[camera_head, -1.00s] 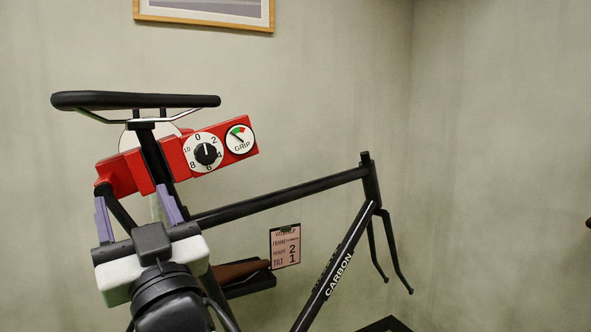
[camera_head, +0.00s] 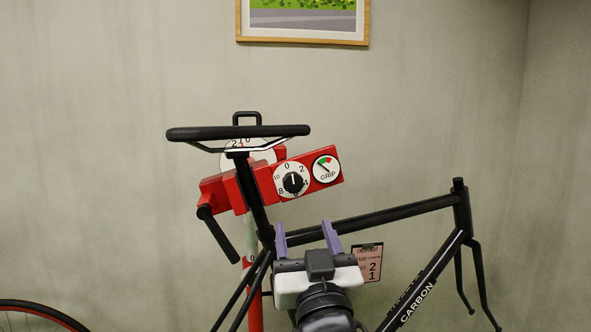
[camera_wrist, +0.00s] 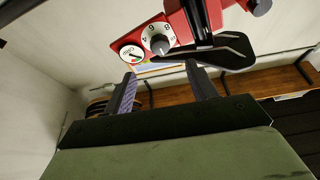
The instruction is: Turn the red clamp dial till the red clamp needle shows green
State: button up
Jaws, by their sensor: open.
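The red clamp (camera_head: 240,188) grips the bike's seat post under the black saddle. Its dial (camera_head: 293,183) is a white numbered disc with a black knob, whose pointer mark is roughly upward. Right of it is the GRIP gauge (camera_head: 326,169), with green and red at the top. Its needle leans up-left and seems just left of the green. My gripper (camera_head: 305,228), with purple fingers, is open and empty below the dial, pointing up. In the wrist view, the dial (camera_wrist: 158,39) and gauge (camera_wrist: 131,53) lie beyond the fingertips (camera_wrist: 160,73), with no contact.
The black saddle (camera_head: 238,132) overhangs the clamp's left part. A clamp lever (camera_head: 222,235) hangs at left. A pink card (camera_head: 367,264) is behind my gripper. Space right of the gauge is clear.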

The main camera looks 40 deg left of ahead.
aim_at(293, 187)
jog(key=p+x, duration=0.3)
jog(key=x, duration=0.7)
jog(key=shift+w+a+r, duration=0.15)
jog(key=shift+w+a, duration=0.1)
jog(key=shift+w, duration=0.05)
jog(key=shift+c, duration=0.5)
jog(key=c, duration=0.9)
jog(key=shift+m+t+h+p, duration=0.3)
jog(key=shift+m, duration=0.1)
